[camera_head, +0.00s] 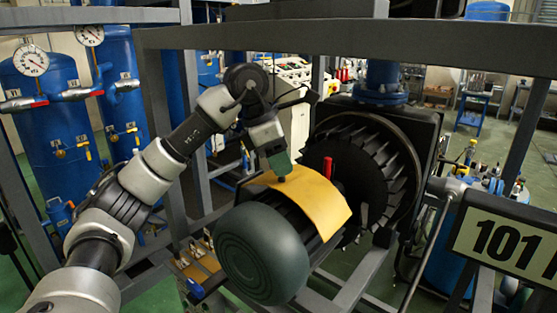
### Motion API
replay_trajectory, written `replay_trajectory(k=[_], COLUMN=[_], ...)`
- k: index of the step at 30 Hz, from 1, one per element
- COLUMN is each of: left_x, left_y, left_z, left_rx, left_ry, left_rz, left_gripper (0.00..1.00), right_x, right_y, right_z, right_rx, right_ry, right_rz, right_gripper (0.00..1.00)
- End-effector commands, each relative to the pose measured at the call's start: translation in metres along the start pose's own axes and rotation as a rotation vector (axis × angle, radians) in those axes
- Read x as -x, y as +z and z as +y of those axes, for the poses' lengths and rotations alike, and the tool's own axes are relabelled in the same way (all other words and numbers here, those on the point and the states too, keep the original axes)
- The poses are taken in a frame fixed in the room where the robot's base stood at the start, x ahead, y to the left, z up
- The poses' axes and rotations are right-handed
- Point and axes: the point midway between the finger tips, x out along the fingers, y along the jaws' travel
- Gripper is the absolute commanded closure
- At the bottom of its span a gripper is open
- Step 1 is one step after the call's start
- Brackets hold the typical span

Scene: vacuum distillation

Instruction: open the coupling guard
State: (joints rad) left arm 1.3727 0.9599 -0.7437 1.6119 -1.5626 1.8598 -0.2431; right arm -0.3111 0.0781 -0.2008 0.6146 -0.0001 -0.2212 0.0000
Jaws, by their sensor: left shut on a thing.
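The coupling guard (318,203) is a curved yellow plate. It lies over the top between the dark green motor (262,255) and the black finned housing (365,170). My left gripper (281,172) comes down from above onto the guard's upper left part and is shut on it; the exact grip point is small and partly hidden by the fingers. A red upright piece (327,168) stands at the guard's far edge. The coupling under the guard is hidden. My right gripper is not in view.
A grey steel frame bar (350,38) crosses above the arm, with a post (165,130) on the left. Blue tanks with gauges (45,110) stand at the left. A plate marked 101 (508,240) is at the right. A pipe (430,245) runs right of the guard.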

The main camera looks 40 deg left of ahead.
Motion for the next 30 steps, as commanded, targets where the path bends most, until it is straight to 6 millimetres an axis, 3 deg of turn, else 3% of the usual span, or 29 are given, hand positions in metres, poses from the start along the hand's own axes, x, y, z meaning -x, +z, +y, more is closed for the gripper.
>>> replay_trajectory(k=[5,6,11,20,24,30], left_x=[0.002,0.002,0.002,0.002,0.012,0.026], left_y=[0.0,0.0,0.0,0.0,-0.001,-0.043], left_z=[0.001,0.001,0.001,0.001,0.0,0.001], left_rx=[-0.001,0.0,0.0,0.0,-0.001,0.005], left_ry=[0.004,0.004,0.004,0.004,0.006,0.008], left_rz=[-0.003,-0.003,-0.003,-0.003,-0.008,-0.006], left_gripper=[1.0,0.65,0.43,0.43,0.43,0.43], right_x=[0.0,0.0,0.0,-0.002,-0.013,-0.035], right_y=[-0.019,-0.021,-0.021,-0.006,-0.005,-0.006], right_z=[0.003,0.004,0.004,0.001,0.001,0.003], right_rx=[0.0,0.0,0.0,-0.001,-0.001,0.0], right_ry=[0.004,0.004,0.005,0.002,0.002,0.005], right_rz=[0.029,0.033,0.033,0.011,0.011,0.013], right_gripper=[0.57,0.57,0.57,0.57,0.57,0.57])
